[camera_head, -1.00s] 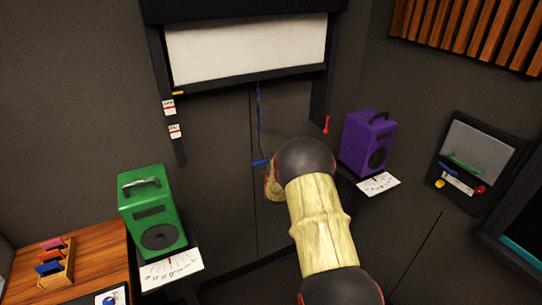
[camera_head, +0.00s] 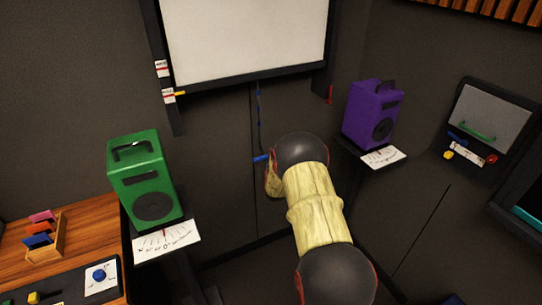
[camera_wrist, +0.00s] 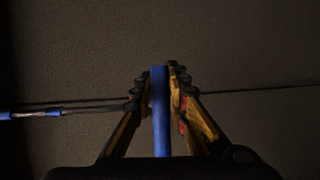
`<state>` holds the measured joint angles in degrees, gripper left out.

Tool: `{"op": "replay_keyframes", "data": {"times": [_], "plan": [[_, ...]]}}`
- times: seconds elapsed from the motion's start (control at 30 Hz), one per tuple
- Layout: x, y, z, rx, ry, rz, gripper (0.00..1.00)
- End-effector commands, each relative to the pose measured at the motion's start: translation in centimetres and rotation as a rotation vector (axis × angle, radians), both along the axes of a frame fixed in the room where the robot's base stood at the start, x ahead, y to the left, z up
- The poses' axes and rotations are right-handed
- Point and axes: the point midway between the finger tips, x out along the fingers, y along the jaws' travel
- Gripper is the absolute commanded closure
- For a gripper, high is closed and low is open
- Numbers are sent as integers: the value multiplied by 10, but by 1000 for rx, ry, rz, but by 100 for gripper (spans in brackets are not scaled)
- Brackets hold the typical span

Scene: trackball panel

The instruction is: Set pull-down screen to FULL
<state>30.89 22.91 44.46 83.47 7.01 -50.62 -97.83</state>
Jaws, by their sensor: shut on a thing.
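The white pull-down screen (camera_head: 245,40) hangs in a dark frame on the back wall. A yellow pointer (camera_head: 179,93) at the left of its dark bottom bar (camera_head: 250,77) is level with the lower of two small labels (camera_head: 169,96). The upper label (camera_head: 161,68) is above it; their print is too small to read. A cord (camera_head: 259,110) hangs from the bar to a blue pull handle (camera_head: 260,159). My gripper (camera_wrist: 160,76) is shut on this handle (camera_wrist: 160,115), a finger on each side. In the head view my arm mostly hides my gripper.
A green speaker (camera_head: 145,175) stands at left with a dial card (camera_head: 166,241). A purple speaker (camera_head: 372,114) with a card (camera_head: 383,157) stands at right. A red lever (camera_head: 330,94) is beside the screen frame. A grey panel (camera_head: 489,115) is at far right.

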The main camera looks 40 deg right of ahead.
Motion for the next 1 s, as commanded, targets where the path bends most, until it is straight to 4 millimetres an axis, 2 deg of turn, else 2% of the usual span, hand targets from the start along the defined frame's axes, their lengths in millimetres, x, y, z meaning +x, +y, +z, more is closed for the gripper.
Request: {"op": "replay_keyframes", "data": {"times": [0.13, 0.17, 0.47, 0.8, 1.0], "plan": [[-1, 0, -1, 1, 3, 0, 100], [-1, 0, -1, 1, 3, 0, 83], [0, 0, 0, 1, 1, 0, 66], [-1, 1, 1, 0, 0, 0, 66], [-17, 13, 5, 1, 1, 0, 66]]}}
